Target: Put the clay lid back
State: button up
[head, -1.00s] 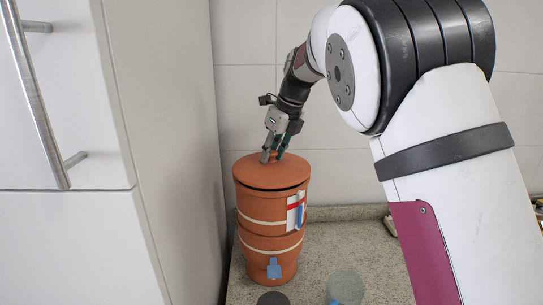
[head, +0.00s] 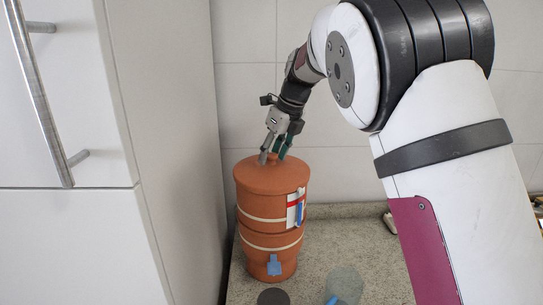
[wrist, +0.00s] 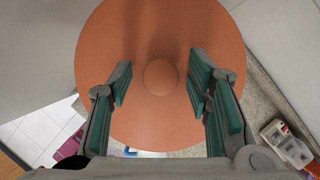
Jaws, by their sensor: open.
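The clay lid (head: 258,178) is a round terracotta disc with a small knob. It sits level on top of the clay water filter (head: 254,228), and no dark gap shows between them in the head view. In the wrist view the lid (wrist: 160,120) fills the middle, with its knob (wrist: 160,77) between the fingers. My gripper (head: 273,158) is just above the lid. It is open, with its green-padded fingers on both sides of the knob and apart from it.
A tall white cabinet (head: 165,130) stands close at the left. A glass (head: 345,284) and a dark round disc (head: 273,297) are on the speckled counter (head: 310,265) in front. The tiled wall (head: 247,105) is behind. Free counter lies to the filter's right.

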jog(key=b+v, duration=0.2)
jog(key=v, duration=0.9)
jog(key=s+d+r+n, duration=0.2)
jog(key=s+d+n, duration=0.2)
jog(key=s+d, duration=0.15)
jog(key=s+d+f+n+h, duration=0.1)
jog(key=s+d+f+n, duration=0.1)
jog(key=s+f+n, duration=0.2)
jog(key=s+d+f+n+t+h, duration=0.1)
jog(key=s+d+f+n, duration=0.2)
jog(key=s+n, duration=0.8)
jog(key=s+d+f+n+t+h, duration=0.1)
jog(key=s+f+n, duration=0.4)
jog(key=s, duration=1)
jog(key=d+n, duration=0.1)
jog(key=n, duration=0.2)
jog(key=shift+d+f, duration=0.3)
jog(key=shift+f, duration=0.05)
